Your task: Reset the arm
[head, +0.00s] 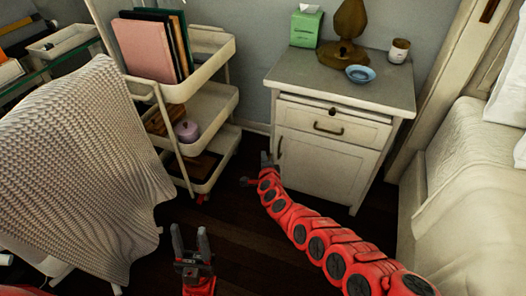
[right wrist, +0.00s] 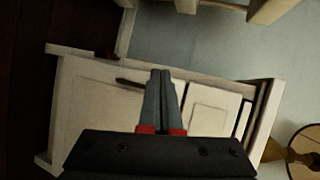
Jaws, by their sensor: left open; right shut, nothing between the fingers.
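My left gripper (head: 190,234) is at the lower middle of the head view. Its two grey fingers point up and stand apart, with nothing between them. My red right arm comes in from the lower right and reaches across in front of the nightstand (head: 340,92). My right gripper (head: 256,170) is at the front left of the nightstand, low down. In the right wrist view the right gripper's fingers (right wrist: 162,76) are together and empty, in front of the nightstand's white front (right wrist: 105,98). I cannot tell the exact gap between fingers and nightstand.
A white cart (head: 222,98) with folders stands left of the nightstand. A blanket-draped chair (head: 80,170) is at the left, a bed (head: 465,190) at the right. A green tissue box (head: 306,28), blue bowl (head: 360,74) and candle (head: 399,50) sit on the nightstand. Dark floor lies between.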

